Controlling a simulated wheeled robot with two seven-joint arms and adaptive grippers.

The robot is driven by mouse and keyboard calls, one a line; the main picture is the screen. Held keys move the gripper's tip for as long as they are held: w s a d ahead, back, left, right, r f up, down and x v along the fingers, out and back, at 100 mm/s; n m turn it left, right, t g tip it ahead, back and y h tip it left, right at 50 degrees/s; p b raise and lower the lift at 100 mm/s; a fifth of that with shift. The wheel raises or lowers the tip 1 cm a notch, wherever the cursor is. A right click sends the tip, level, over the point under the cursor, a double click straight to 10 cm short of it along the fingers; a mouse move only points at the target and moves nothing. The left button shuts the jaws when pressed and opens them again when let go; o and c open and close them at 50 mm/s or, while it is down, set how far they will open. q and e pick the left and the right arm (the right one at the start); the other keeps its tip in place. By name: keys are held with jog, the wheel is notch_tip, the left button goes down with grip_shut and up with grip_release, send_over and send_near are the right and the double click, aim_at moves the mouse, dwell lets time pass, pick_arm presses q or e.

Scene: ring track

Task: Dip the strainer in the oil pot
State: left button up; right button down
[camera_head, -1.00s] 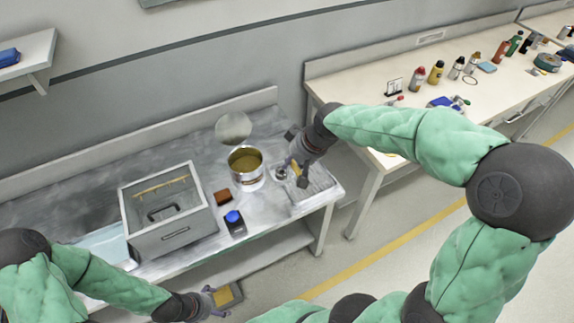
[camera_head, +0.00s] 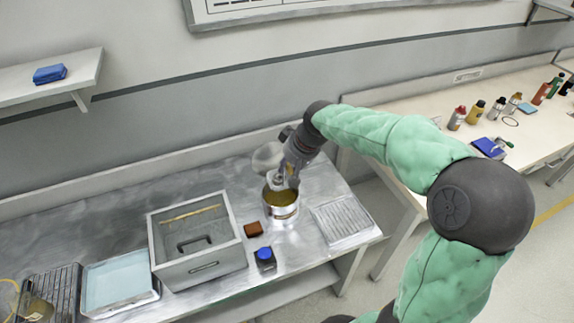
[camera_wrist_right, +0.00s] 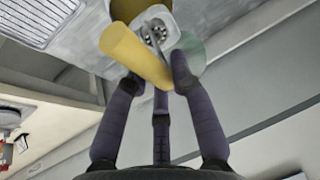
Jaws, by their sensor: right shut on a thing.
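The oil pot (camera_head: 281,203), a metal can with yellow-brown oil, stands on the steel bench; part of its rim shows at the top of the right wrist view. My right gripper (camera_head: 289,172) is over the pot and shut on the strainer. In the right wrist view my fingers (camera_wrist_right: 160,85) close around its yellow handle (camera_wrist_right: 135,52). A pale head with small holes (camera_wrist_right: 157,28) is by the pot mouth. I cannot tell whether it touches the oil. My left gripper is out of view.
A ribbed tray (camera_head: 342,219) lies right of the pot. A brown block (camera_head: 253,230), a blue-topped item (camera_head: 265,258) and a grey open box (camera_head: 200,262) stand left of it. A pale round disc (camera_head: 266,157) is behind it.

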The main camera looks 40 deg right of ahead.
aim_at(289, 206)
jog(key=shift+f+b, duration=5.5)
jog(key=shift+f, duration=2.4)
jog(key=shift+r, duration=0.1)
notch_tip(289, 206, up, 13)
jog(key=p, duration=1)
jog(key=shift+r+p, duration=1.55)
jog(key=shift+r, duration=0.3)
